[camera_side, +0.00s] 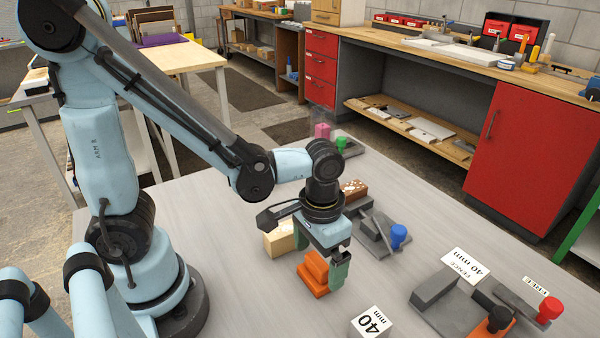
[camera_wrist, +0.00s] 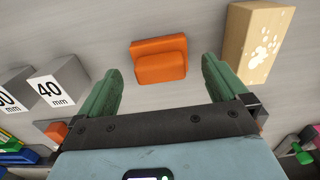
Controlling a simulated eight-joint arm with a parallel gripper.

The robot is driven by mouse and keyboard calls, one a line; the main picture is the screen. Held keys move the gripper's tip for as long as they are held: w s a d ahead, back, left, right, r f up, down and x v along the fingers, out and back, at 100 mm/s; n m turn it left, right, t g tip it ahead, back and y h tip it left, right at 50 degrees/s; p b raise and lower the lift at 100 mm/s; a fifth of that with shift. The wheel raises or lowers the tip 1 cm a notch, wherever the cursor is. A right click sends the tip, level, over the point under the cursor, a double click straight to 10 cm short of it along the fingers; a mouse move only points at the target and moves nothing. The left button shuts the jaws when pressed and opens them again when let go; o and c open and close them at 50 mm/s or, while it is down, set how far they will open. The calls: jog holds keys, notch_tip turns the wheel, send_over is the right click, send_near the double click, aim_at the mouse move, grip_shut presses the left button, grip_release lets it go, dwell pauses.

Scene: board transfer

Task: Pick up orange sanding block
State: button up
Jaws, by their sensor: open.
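The orange sanding block (camera_side: 314,272) sits on the grey table, below and partly behind my gripper in the side view. In the wrist view the orange sanding block (camera_wrist: 160,61) lies ahead of and between the fingertips, with bare table around it. My gripper (camera_side: 320,262) points down over the table. Its green fingers are spread wide in the wrist view (camera_wrist: 160,73), with nothing held between them. From these views I cannot tell how high the fingertips are above the table.
A pale wooden block (camera_wrist: 254,42) lies to the right in the wrist view. A grey block marked 40 mm (camera_wrist: 60,84) lies to the left. A fence fixture (camera_side: 436,288) and a red-knobbed clamp (camera_side: 549,310) stand at the right. A blue-knobbed fixture (camera_side: 399,236) is behind my gripper.

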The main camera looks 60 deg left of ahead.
aim_at(318, 261)
jog(key=shift+f, duration=1.7)
jog(key=c, duration=1.1)
jog(key=shift+r, duration=0.1)
jog(key=shift+r, duration=0.65)
jog(key=r, duration=0.2)
jog(key=s+r, duration=0.1)
jog(key=shift+d+r, duration=0.1)
jog(key=shift+d, duration=0.3)
jog(key=s+d+r, duration=0.6)
jog(key=s+d, duration=0.1)
jog(key=shift+s+r, duration=0.15)
jog(key=shift+s, duration=0.25)
